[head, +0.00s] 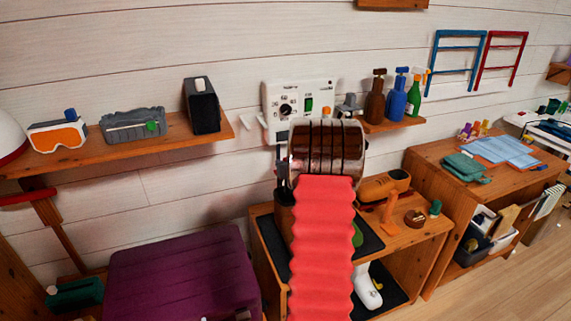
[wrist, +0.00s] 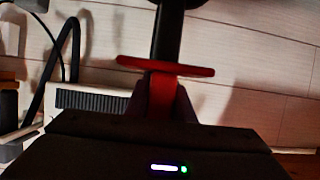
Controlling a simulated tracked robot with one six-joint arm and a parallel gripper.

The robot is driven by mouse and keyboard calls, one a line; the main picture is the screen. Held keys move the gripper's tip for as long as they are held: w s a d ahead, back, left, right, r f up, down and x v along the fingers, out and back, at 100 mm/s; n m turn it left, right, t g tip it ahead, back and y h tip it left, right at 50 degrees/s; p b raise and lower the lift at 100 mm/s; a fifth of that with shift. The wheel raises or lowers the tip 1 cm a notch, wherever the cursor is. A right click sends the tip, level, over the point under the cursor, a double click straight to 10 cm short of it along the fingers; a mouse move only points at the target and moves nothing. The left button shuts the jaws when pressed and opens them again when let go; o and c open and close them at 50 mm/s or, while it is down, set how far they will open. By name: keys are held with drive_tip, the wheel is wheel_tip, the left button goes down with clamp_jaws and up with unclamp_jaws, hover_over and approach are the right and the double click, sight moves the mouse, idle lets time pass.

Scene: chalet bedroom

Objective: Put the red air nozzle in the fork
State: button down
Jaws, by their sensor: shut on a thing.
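In the wrist view, my gripper (wrist: 162,104) is shut on the red air nozzle (wrist: 162,88). The nozzle has a flat red crossbar just beyond the fingertips, and a black part rises from it to the top edge. Its lower end is hidden between the jaws. In the head view my own arm hides the gripper and nozzle. Small pale prongs (head: 247,124) stick out from the wall left of a white control panel (head: 325,92); I cannot tell whether they are the fork.
A shelf (head: 150,146) with goggles and cases is on the left wall. Spray bottles (head: 396,97) stand on a small shelf right of the panel. A purple case (head: 183,275) and wooden cabinet (head: 425,231) stand below. A black hose (wrist: 62,50) curves at left in the wrist view.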

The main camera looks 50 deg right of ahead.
drive_tip(key=w+a+r+n+t+y, duration=0.1)
drive_tip(key=w+a, duration=0.3)
drive_tip(key=a, duration=0.6)
drive_tip(key=w+a+n+y, duration=0.15)
drive_tip(key=w+a, duration=0.35)
drive_tip(key=a, duration=0.6)
drive_tip(key=w+a+r+n+t+y, duration=0.1)
drive_tip(key=w+a, duration=0.3)
drive_tip(key=a, duration=0.6)
drive_tip(key=s+a+n+y, duration=0.1)
drive_tip(key=s+a, duration=0.1)
drive_tip(key=a, duration=1.2)
drive_tip(key=s+a+n+y, duration=0.1)
drive_tip(key=s+a+y, duration=0.1)
drive_tip(key=a, duration=1.3)
drive_tip(key=shift+s+f+n, duration=0.35)
drive_tip(key=shift+s+f, duration=0.05)
drive_tip(key=shift+s, duration=0.25)
drive_tip(key=shift+y, duration=0.25)
